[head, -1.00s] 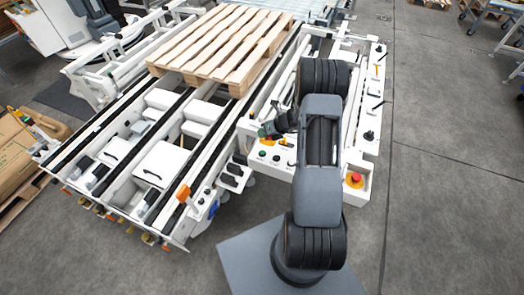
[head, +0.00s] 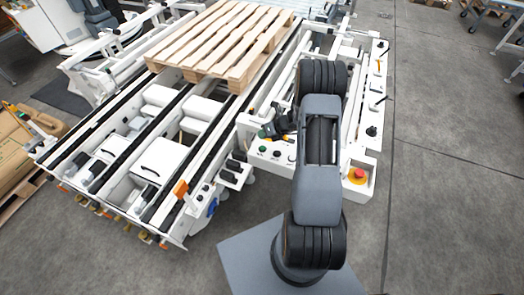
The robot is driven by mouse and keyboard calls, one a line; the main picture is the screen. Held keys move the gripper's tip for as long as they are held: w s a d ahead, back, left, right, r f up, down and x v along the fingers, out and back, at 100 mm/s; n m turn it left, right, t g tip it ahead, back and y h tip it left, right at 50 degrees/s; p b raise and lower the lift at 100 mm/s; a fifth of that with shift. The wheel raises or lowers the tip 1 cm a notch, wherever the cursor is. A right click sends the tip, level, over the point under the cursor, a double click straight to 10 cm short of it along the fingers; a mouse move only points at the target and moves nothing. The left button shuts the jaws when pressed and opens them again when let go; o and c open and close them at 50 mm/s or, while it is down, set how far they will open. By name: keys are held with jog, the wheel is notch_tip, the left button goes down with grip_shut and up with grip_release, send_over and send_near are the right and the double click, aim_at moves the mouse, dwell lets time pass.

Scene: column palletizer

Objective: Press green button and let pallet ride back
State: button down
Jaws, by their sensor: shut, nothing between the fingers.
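The wooden pallet (head: 222,42) lies flat at the far end of the conveyor, across its dark rails (head: 205,128). A green button (head: 263,149) sits at the left end of the white control panel (head: 300,168), beside a dark and a light button. My gripper (head: 268,133) is small and dark in the picture, just behind the green button, at the panel's left end. It looks shut and empty. My arm covers part of the panel and the wrist. I cannot tell whether the fingertips touch anything.
A red emergency stop (head: 359,173) on a yellow base sits on the panel's right corner. An orange part (head: 181,188) stands at the conveyor's near corner. Cardboard boxes (head: 15,150) stand at the left. The grey floor (head: 450,190) at the right is clear.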

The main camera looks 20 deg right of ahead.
aim_at(263, 147)
jog(key=shift+f+b, duration=1.45)
jog(key=shift+f, duration=0.9)
jog(key=shift+f, duration=0.2)
jog(key=shift+f+b, duration=0.25)
jog(key=shift+b, duration=0.15)
